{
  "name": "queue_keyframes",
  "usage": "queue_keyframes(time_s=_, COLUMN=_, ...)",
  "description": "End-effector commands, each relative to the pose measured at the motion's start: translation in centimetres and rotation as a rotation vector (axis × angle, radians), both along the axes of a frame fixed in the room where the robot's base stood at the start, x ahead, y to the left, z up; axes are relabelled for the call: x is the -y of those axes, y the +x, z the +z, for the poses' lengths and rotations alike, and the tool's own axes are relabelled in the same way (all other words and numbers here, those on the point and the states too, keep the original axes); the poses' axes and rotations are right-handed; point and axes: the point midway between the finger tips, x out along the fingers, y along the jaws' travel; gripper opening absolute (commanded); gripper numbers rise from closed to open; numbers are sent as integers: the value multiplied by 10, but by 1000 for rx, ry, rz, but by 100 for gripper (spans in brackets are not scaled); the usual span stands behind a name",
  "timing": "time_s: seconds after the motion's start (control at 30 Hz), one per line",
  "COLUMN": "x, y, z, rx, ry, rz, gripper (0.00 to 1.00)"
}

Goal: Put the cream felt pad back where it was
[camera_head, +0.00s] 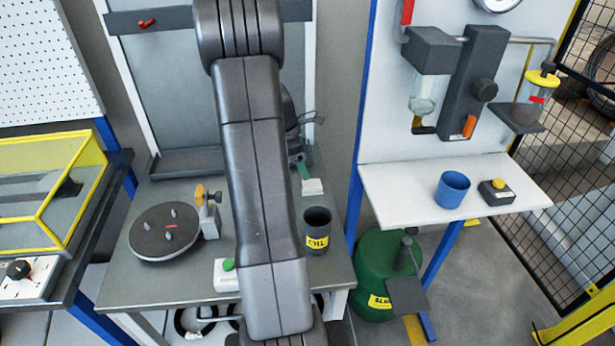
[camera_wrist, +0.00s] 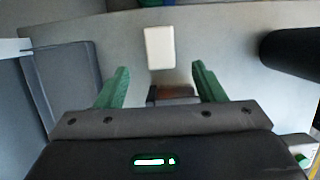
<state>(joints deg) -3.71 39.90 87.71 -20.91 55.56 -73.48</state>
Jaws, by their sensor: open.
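The cream felt pad (camera_head: 313,187) lies flat on the grey workbench, to the right of my arm in the head view. The pad is roughly centred between the fingers in that view, but I cannot tell the height gap. In the head view my gripper (camera_head: 302,168) is partly hidden by my arm, with a green finger close to the pad.
A dark cup with a yellow label (camera_head: 317,232) stands on the bench nearer than the pad. A round black turntable with pegs (camera_head: 165,232) and a green-button box (camera_head: 227,275) are at left. A grey tray (camera_head: 187,161) runs along the back. A blue cup (camera_head: 452,190) stands on the white shelf.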

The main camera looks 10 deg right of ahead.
Motion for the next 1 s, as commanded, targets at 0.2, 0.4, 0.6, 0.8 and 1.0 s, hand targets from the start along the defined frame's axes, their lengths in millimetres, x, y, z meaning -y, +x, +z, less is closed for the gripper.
queue_keyframes(time_s=0.2, x=-10, y=0, z=31, rx=1, ry=0, rz=1, gripper=63)
queue_keyframes(time_s=0.4, x=-12, y=0, z=39, rx=-1, ry=0, rz=1, gripper=63)
queue_keyframes(time_s=0.6, x=-12, y=0, z=39, rx=-1, ry=0, rz=1, gripper=63)
queue_keyframes(time_s=0.8, x=-10, y=0, z=33, rx=-2, ry=0, rz=0, gripper=63)
queue_keyframes(time_s=1.0, x=-1, y=-1, z=4, rx=-6, ry=0, rz=-1, gripper=63)
